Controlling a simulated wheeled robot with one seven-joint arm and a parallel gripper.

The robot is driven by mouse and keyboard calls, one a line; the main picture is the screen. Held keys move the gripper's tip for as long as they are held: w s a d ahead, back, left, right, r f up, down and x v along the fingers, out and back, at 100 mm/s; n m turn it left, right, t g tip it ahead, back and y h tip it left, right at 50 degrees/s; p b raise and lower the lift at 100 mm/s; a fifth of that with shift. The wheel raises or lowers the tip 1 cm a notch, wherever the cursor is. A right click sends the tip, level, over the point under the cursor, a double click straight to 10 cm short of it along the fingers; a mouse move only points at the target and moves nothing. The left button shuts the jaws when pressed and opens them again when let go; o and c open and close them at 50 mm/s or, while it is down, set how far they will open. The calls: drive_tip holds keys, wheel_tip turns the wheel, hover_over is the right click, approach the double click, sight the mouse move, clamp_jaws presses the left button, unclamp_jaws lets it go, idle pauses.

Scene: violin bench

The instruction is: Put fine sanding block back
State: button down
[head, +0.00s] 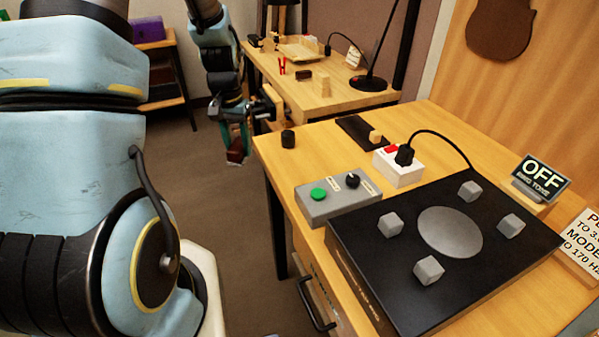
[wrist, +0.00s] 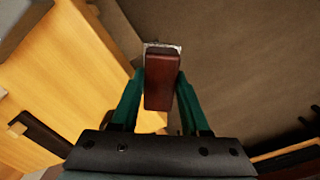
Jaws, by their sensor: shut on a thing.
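A dark red-brown block with a pale grey layer along one end (wrist: 160,82) is between my gripper's green fingers (wrist: 159,90) in the wrist view. It looks like a sanding block; I see no label telling its grade. In the head view my gripper (head: 238,145) hangs over the floor, left of the near bench's far corner, with the block (head: 235,157) low in its fingers. A dark strip (head: 352,127) with a small pale wooden block (head: 375,136) at one end lies on the near bench; the strip also shows in the wrist view (wrist: 42,133).
The near bench (head: 277,150) carries a black cylinder (head: 288,139), a grey control box (head: 338,196), a white socket box (head: 399,168) and a black plate device (head: 370,240). The far bench (head: 350,97) holds a lamp (head: 371,83), another dark brown block (head: 303,74) and a tray (head: 303,50).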

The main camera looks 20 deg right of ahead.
drive_tip(key=s+d+r+m, duration=0.2)
drive_tip(key=d+r+m, duration=0.15)
drive_tip(key=d, duration=0.55)
drive_tip(key=m+b, duration=0.1)
drive_tip(key=m, duration=0.2)
approach(302, 173)
wheel_tip(302, 173, down, 6)
drive_tip(key=shift+d+p, duration=0.15)
drive_tip(key=shift+p, duration=1)
drive_tip(key=shift+f, duration=0.2)
drive_tip(key=shift+c, duration=2)
unclamp_jaws()
drive_tip(key=shift+r, duration=0.1)
